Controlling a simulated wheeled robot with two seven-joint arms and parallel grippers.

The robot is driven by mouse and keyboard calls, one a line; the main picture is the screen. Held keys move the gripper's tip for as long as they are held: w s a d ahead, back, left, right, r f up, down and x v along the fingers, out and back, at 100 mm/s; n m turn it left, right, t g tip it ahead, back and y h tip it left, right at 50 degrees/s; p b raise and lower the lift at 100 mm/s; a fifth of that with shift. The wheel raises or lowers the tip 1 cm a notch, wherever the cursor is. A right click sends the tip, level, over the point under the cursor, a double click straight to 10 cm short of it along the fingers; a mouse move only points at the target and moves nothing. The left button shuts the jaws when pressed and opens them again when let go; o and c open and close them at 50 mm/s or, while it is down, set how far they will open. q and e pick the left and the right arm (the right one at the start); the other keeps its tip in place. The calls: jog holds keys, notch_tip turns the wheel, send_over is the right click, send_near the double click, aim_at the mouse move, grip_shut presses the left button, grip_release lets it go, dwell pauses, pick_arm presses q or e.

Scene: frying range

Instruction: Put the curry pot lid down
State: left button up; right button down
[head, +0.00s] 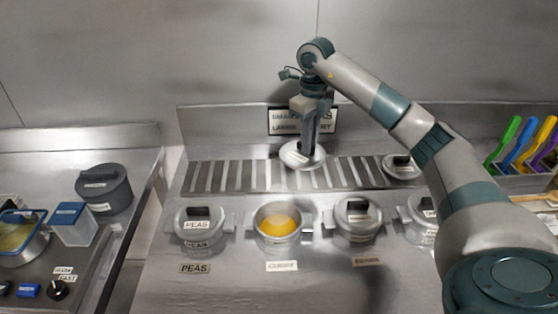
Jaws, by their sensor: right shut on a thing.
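The curry pot (278,226) stands open at the front middle of the range, with yellow-orange curry showing inside. A white label reading CURRY lies in front of it. The curry pot lid (293,158), a round silvery disc, is at the slatted strip behind the pots. My right gripper (312,140) points down and is shut on the lid from above. The lid looks at or just above the slats; I cannot tell if it touches. My left gripper is not in view.
A lidded peas pot (197,232) stands left of the curry pot, and another lidded pot (356,222) stands right. Another lid (401,167) lies at the right end of the slatted strip (235,176), whose left part is clear. A sign stands behind my gripper.

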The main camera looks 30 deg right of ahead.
aim_at(297, 149)
jog(key=w, duration=0.1)
jog(key=w+a+f+p, duration=0.1)
jog(key=w, duration=0.1)
jog(key=shift+a+f, duration=0.3)
jog(key=shift+a, duration=0.05)
jog(key=w+f, duration=0.1)
jog(key=w+a+f+p, duration=0.1)
jog(key=w, duration=0.1)
jog(key=w+a+f+p, duration=0.1)
jog(key=w, duration=0.1)
jog(key=shift+w+a+f, duration=0.1)
jog(key=shift+a+f, duration=0.05)
jog(key=shift+f, duration=0.25)
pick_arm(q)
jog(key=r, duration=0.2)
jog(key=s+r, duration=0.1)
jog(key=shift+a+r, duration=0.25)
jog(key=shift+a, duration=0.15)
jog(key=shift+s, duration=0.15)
pick_arm(e)
jog(key=shift+f, duration=0.1)
notch_tip(297, 149, down, 3)
jog(key=shift+r+p, duration=0.15)
jog(key=shift+p, duration=0.95)
jog(key=shift+f, duration=0.5)
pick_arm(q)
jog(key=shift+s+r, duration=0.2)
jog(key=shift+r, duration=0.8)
